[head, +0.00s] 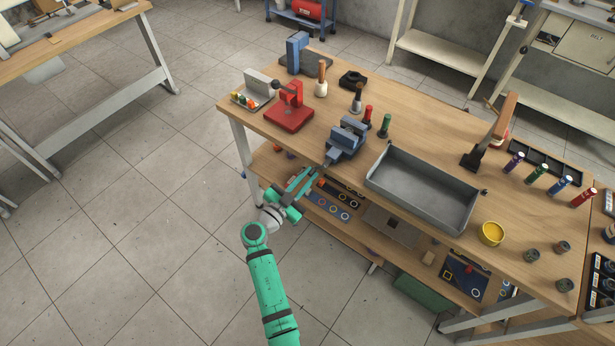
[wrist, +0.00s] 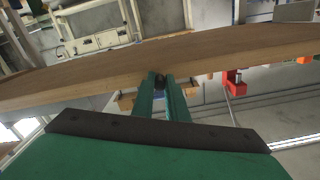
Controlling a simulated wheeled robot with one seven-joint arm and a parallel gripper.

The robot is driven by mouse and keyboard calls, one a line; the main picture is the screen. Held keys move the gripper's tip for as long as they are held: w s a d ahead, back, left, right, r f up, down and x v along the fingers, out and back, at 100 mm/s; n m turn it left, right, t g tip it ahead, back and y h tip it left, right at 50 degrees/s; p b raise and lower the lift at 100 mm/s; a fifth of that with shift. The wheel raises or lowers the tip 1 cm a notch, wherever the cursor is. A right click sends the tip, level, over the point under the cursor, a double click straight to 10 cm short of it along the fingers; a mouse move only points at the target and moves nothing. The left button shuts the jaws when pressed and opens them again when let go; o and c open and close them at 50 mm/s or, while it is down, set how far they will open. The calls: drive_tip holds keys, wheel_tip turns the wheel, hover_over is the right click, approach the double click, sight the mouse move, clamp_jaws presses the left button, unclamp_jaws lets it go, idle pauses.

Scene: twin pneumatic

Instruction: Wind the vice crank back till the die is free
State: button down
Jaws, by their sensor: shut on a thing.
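The blue-grey vice (head: 346,138) stands at the front edge of the workbench, left of the grey tray. Its crank (head: 328,160) hangs at the front, small and partly hidden by my gripper. My gripper (head: 318,170) reaches up to it from below and left, just outside the bench edge. In the wrist view its two green fingers (wrist: 161,84) are closed around a small dark piece, the crank's handle, in front of the wooden bench edge. I cannot make out the die in the vice jaws.
The grey tray (head: 424,190) is right of the vice. A red press (head: 289,112) stands to the left, with red and green handled tools (head: 385,126) behind the vice. The workbench (head: 250,125) has a lower shelf holding parts. The floor (head: 150,240) at left is clear.

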drive_tip(key=shift+d+f+n, duration=0.1)
drive_tip(key=shift+n, duration=0.2)
drive_tip(key=s+d+n, duration=0.1)
drive_tip(key=n, duration=0.3)
drive_tip(key=s+d+n, duration=0.1)
drive_tip(key=n, duration=0.3)
drive_tip(key=s+d+n, duration=0.1)
drive_tip(key=n, duration=0.3)
drive_tip(key=shift+d+f+n, duration=0.3)
drive_tip(key=shift+d, duration=0.1)
drive_tip(key=n, duration=0.2)
drive_tip(key=d+r+n, duration=0.1)
drive_tip(key=shift+s+n, duration=0.3)
drive_tip(key=shift+s, duration=0.05)
drive_tip(key=n, duration=0.1)
drive_tip(key=r+n, duration=0.1)
drive_tip(key=n, duration=0.2)
drive_tip(key=shift+s+d+r, duration=0.2)
drive_tip(key=shift+s+d, duration=0.1)
drive_tip(key=shift+d, duration=0.1)
drive_tip(key=shift+w+a+r+n, duration=0.1)
drive_tip(key=shift+r+n, duration=0.7)
drive_tip(key=shift+n, duration=1.35)
drive_tip(key=shift+w+a+r+n, duration=0.1)
drive_tip(key=shift+r+n, duration=0.7)
drive_tip(key=shift+n, duration=1.4)
drive_tip(key=shift+a+r+n, duration=0.1)
drive_tip(key=shift+r+n, duration=0.7)
drive_tip(key=shift+n, duration=1.35)
